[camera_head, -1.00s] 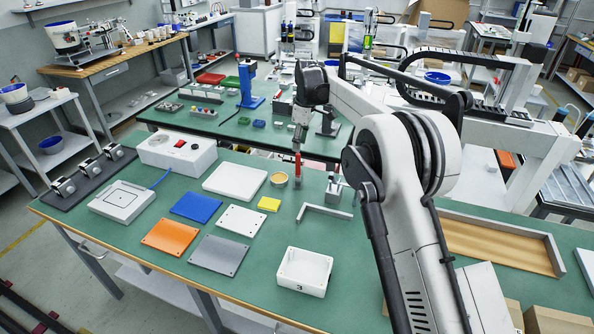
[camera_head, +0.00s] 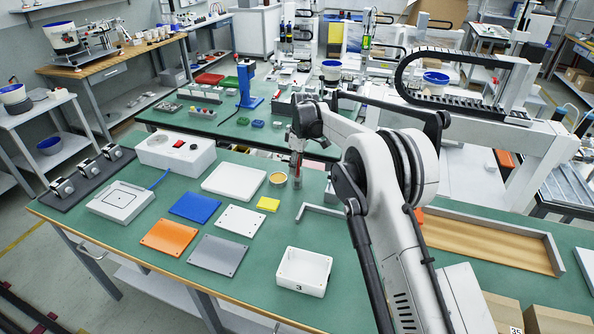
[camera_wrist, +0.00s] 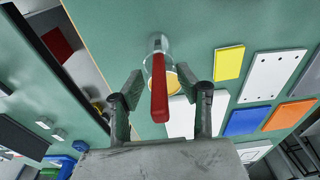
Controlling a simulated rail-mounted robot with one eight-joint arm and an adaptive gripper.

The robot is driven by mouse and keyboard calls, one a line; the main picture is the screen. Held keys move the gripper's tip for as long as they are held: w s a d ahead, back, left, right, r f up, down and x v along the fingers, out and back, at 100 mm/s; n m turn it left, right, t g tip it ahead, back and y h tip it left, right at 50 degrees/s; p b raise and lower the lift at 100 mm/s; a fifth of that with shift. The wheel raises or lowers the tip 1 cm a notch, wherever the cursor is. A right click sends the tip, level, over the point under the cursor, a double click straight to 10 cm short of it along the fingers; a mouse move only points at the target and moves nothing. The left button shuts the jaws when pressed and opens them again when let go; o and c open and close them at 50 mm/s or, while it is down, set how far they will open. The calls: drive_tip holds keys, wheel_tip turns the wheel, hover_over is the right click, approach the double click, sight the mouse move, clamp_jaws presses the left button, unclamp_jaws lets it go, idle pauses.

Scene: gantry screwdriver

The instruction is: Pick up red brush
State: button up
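The red brush (camera_wrist: 158,88) stands between the two fingers of my gripper (camera_wrist: 160,90) in the wrist view, its red handle toward the camera. Gaps show on both sides of the handle, so my gripper is open around it and not closed on it. The brush's lower end is hard to make out there.
A round yellow-filled cup (camera_head: 278,178) stands close left of the brush. A grey L-shaped bracket (camera_head: 320,210) lies to its right. A yellow block (camera_head: 268,204), white plates and a white box (camera_head: 303,272) lie nearer the front. Bare green table separates them.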

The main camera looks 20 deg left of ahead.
clamp_jaws()
drive_tip(key=shift+r, duration=0.1)
wheel_tip(320, 180, up, 10)
idle(0.6)
